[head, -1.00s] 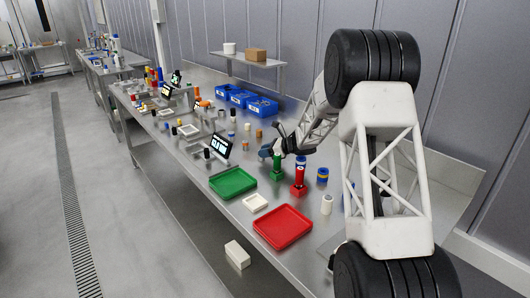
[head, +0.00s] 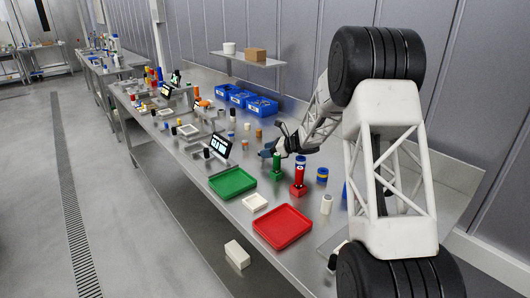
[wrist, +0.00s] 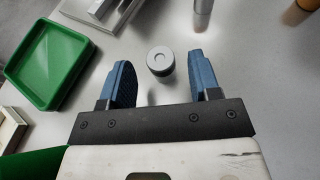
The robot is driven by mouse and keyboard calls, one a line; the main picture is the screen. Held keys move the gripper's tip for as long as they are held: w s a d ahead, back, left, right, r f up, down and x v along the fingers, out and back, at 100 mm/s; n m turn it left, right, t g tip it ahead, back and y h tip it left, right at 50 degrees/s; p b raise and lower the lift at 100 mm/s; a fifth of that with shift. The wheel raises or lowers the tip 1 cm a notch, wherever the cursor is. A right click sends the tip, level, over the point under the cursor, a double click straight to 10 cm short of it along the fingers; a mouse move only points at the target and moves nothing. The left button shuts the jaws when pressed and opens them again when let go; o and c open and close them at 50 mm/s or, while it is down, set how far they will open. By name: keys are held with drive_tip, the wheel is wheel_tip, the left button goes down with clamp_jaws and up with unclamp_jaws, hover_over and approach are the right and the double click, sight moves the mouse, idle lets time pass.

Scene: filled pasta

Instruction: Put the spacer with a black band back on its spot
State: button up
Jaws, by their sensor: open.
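My gripper (head: 267,152) reaches over the bench just behind the green stand. In the wrist view its two blue fingers (wrist: 160,84) are open and apart. A short round spacer (wrist: 160,59) stands upright just ahead of the gap between the fingertips, nearer the middle than either finger. It has a pale top with a small central hole and a dark side below, which may be the black band. Neither finger appears to touch it. I cannot make it out surely in the head view. Its spot cannot be told.
A green tray (head: 233,182) lies to the left; it also shows in the wrist view (wrist: 48,62). A green stand (head: 277,170) and a red stand (head: 299,189) stand close to the gripper. A red tray (head: 282,227) and blue bins (head: 262,106) are farther off.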

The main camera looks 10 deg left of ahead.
drive_tip(key=v, duration=1)
drive_tip(key=shift+d+r, duration=0.1)
drive_tip(key=shift+d, duration=0.2)
idle(0.4)
